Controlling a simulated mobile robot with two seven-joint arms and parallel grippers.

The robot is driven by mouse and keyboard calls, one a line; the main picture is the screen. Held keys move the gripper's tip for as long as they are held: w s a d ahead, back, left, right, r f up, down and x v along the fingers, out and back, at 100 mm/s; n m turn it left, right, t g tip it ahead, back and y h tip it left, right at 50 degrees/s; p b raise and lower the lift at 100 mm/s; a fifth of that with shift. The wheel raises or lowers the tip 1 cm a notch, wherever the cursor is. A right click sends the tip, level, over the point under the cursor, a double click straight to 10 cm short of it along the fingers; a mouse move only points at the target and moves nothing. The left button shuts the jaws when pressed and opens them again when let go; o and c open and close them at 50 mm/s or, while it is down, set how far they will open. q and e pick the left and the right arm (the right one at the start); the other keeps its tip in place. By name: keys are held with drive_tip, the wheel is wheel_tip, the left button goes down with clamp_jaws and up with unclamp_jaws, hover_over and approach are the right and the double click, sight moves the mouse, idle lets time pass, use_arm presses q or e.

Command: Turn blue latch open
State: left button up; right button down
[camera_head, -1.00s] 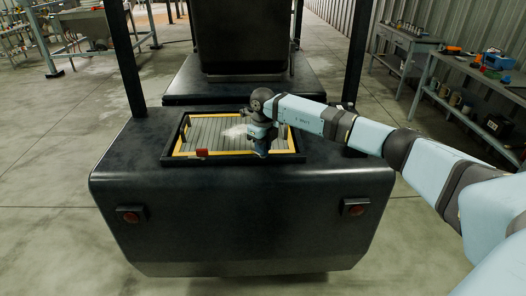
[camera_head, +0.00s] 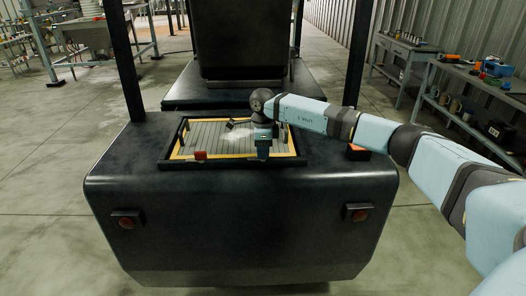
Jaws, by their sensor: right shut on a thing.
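A framed hatch with a grey slatted panel (camera_head: 203,134) and a yellow border lies on top of the black machine. A red latch (camera_head: 200,155) sits at the left of its front edge. My right gripper (camera_head: 263,156) points down at the right part of that front edge. It is shut at the spot of the blue latch, which shows only as a small blue patch (camera_head: 263,142) and is mostly hidden by the gripper. I cannot tell the latch's exact angle. My left gripper is out of view.
The black machine body (camera_head: 240,225) has red lamps at its front left (camera_head: 127,219) and front right (camera_head: 357,213). Dark posts (camera_head: 122,60) rise on both sides. A shelf with tools (camera_head: 470,90) stands at the right.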

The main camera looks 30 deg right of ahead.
drive_tip(key=shift+r, duration=0.1)
idle(0.5)
drive_tip(key=c, duration=1.1)
unclamp_jaws()
wheel_tip(320, 180, up, 14)
drive_tip(key=shift+f+b, duration=0.1)
drive_tip(key=shift+b, duration=0.5)
